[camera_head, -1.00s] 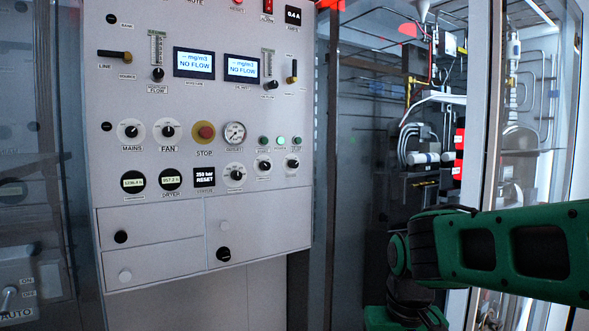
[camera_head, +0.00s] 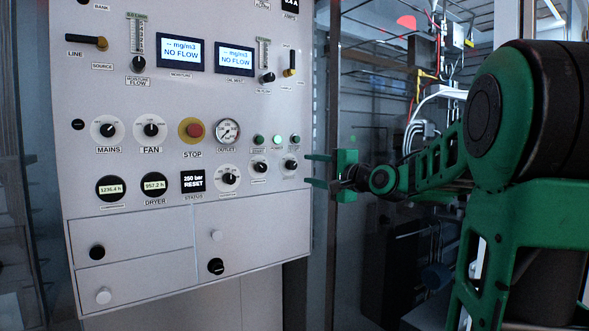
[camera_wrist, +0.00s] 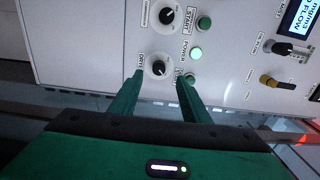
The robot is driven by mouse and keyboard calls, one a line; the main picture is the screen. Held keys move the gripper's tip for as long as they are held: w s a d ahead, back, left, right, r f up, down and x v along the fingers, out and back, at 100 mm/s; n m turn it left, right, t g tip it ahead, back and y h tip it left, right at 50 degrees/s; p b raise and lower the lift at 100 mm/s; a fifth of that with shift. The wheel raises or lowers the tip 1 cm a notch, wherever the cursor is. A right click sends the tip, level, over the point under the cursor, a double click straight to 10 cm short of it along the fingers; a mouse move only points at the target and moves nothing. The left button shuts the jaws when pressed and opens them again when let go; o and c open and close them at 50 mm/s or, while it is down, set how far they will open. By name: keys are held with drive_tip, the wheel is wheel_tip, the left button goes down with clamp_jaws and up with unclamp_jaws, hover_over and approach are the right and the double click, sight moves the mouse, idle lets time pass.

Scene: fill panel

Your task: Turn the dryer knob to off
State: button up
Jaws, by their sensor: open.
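The dryer knob (camera_head: 290,165) is a small black knob on a white round plate, at the right end of the panel's lower knob row. In the wrist view the knob (camera_wrist: 158,68) sits between and just beyond my fingertips, with its label partly readable beside it. Its exact pointer setting is too small to tell. My gripper (camera_head: 317,169) has two green fingers, apart and empty, pointing left at the panel just right of the knob. In the wrist view my gripper (camera_wrist: 160,78) straddles the knob's line without visibly touching it.
A similar knob (camera_head: 259,167) is just to the left, and a row of small buttons (camera_head: 277,140) with one lit is just above. In the wrist view the nearest button (camera_wrist: 190,78) is close to my right finger. Pipes and cables (camera_head: 425,110) fill the space behind the arm.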

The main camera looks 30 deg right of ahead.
sight(294, 166)
drive_tip(key=w, duration=1)
drive_tip(key=shift+w+d+f, duration=0.1)
drive_tip(key=shift+w+d, duration=0.05)
drive_tip(key=shift+d, duration=0.1)
